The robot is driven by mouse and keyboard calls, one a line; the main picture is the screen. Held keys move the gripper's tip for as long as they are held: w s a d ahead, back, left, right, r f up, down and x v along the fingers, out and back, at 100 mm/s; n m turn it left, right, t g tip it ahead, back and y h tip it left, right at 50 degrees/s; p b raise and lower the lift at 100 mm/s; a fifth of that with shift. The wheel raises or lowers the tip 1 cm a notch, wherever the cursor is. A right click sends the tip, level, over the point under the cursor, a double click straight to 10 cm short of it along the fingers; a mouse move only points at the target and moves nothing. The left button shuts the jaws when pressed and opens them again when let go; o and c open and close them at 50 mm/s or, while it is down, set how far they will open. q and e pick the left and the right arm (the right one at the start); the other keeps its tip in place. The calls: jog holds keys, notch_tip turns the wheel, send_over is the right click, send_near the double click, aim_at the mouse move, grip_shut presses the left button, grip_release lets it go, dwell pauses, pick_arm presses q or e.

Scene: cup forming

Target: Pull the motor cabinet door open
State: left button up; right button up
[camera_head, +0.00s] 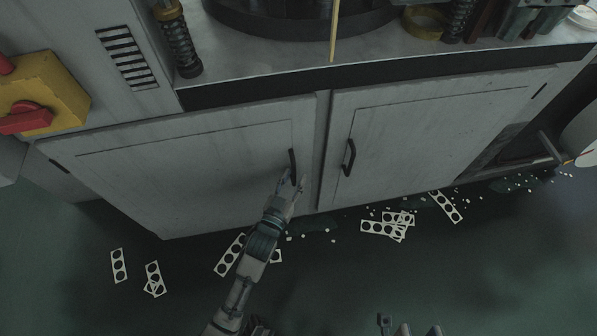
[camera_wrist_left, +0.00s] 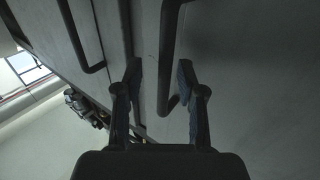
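The motor cabinet has two grey doors, a left door (camera_head: 200,165) and a right door (camera_head: 430,130), both looking shut. The left door has a dark bar handle (camera_head: 292,164) near its right edge, and the right door has a similar handle (camera_head: 349,157). My left gripper (camera_head: 291,178) is at the lower part of the left door's handle. In the left wrist view my left gripper (camera_wrist_left: 160,80) has its fingers apart, with the near handle (camera_wrist_left: 166,60) between them. Contact is not clear. Fingertips of my right gripper (camera_head: 408,327) show at the bottom edge, mostly out of frame.
Punched white strips (camera_head: 397,226) and small white scraps lie on the dark green floor (camera_head: 90,290) below the doors. A yellow box with a red switch (camera_head: 28,120) is at the left. The worktop (camera_head: 262,62) overhangs the doors.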

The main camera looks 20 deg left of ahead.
pick_arm(q)
jog(key=shift+w+a, duration=0.15)
jog(key=shift+w, duration=0.6)
jog(key=shift+a, duration=0.25)
jog(key=shift+d, duration=0.2)
grip_shut()
